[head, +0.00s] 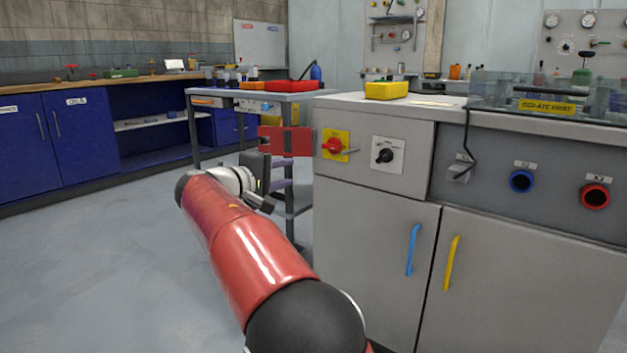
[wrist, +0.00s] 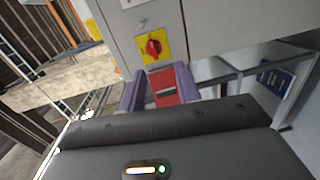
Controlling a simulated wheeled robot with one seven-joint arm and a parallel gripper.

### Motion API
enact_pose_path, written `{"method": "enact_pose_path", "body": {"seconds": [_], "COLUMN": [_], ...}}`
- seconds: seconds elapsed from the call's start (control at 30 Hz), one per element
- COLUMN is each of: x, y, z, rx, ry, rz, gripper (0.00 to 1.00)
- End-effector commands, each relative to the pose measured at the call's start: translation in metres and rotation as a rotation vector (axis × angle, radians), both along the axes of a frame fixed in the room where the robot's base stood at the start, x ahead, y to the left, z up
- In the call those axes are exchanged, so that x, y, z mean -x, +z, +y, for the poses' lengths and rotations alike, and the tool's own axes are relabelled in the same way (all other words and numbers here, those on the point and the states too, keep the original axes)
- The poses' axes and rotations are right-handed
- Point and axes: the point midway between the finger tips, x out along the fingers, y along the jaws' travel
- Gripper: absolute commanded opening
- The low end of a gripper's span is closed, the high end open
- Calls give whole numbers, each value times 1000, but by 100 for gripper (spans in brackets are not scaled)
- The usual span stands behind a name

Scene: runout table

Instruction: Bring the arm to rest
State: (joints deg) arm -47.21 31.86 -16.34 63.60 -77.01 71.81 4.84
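My gripper (head: 283,173) shows in the head view left of the grey cabinet's (head: 375,260) front left edge, its purple fingers pointing right. In the wrist view the fingers of my gripper (wrist: 158,88) stand apart, so it is open. A red plate with dark slots (head: 285,141) shows just above the fingers in the head view; in the wrist view a red piece (wrist: 164,90) appears in the gap between them. I cannot tell whether they touch it. My red arm stretches low across the head view's foreground.
A red rotary switch on yellow (head: 334,146) and a black knob (head: 385,155) are on the cabinet front. Blue (head: 412,250) and yellow (head: 451,263) handles stick out below. A grey table (head: 297,97) stands behind my gripper. The floor at left (head: 110,260) is clear.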

Motion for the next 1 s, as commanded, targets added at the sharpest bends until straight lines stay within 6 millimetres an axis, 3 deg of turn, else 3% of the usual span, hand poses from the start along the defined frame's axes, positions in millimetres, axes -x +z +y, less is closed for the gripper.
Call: {"method": "enact_pose_path", "body": {"seconds": [0.27,0.47,0.57,0.7,0.83,1.0], "x": [16,53,90,163,234,309], "y": [-11,-30,-44,-72,-101,-137], "z": [-72,-139,-178,-221,-240,-241], "rx": [-153,-343,-487,-727,-944,-1167], "ry": [-56,-110,-143,-188,-226,-264], "rz": [107,209,267,332,357,347], "gripper": [33,33,33,33,33,33]}}
